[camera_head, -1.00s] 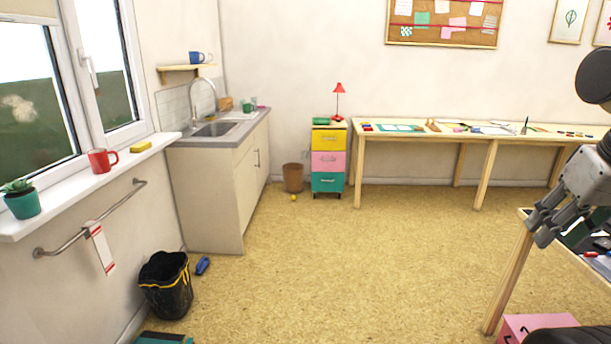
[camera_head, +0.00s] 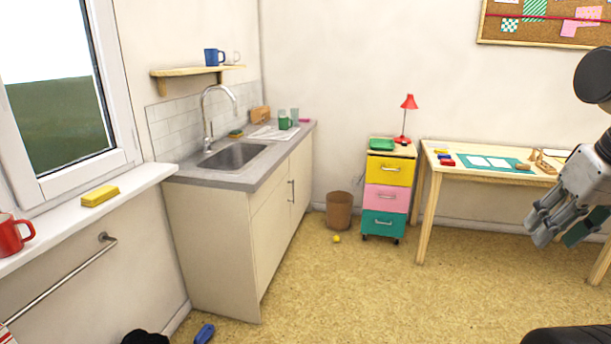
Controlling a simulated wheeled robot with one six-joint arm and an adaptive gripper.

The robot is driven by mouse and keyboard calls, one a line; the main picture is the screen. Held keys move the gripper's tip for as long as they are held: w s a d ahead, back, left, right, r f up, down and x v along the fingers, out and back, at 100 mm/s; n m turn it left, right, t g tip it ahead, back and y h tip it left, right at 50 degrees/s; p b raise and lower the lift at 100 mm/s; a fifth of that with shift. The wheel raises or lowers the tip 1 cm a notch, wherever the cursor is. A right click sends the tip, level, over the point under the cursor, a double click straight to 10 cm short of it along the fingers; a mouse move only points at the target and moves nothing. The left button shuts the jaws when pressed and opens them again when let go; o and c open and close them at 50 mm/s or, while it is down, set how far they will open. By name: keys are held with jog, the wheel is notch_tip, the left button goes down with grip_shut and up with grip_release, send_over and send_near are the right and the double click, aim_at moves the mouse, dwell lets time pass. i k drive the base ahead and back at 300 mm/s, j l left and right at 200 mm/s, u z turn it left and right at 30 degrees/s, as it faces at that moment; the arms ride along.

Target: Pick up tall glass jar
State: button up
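My gripper (camera_head: 562,228) hangs at the right edge of the view, in the air in front of the long table and far from the sink counter. Its grey fingers point down and to the left. A dark green flat patch shows beside the fingers; I cannot tell whether it is held or part of the gripper. A small clear, slightly greenish glass vessel (camera_head: 295,116) stands upright on the counter by the wall, right of a green mug (camera_head: 284,123). It is the only thing I see that could be the tall glass jar, but it is too small to be sure.
The sink counter (camera_head: 257,180) stands along the left wall. A drawer unit (camera_head: 388,198), a waste bin (camera_head: 339,210) and a small yellow ball (camera_head: 336,239) are at the back. The long table (camera_head: 428,160) is at right. The floor between is clear.

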aim_at(294, 112)
jog(key=i+u, duration=0.1)
jog(key=i, duration=0.65)
jog(key=i+l+u, duration=0.15)
jog(key=i, duration=0.6)
jog(key=i+l+u, duration=0.1)
jog(key=i, duration=0.65)
jog(key=i+l+u, duration=0.25)
jog(key=i+l, duration=0.35)
jog(key=i+j, duration=0.05)
jog(key=i, duration=0.05)
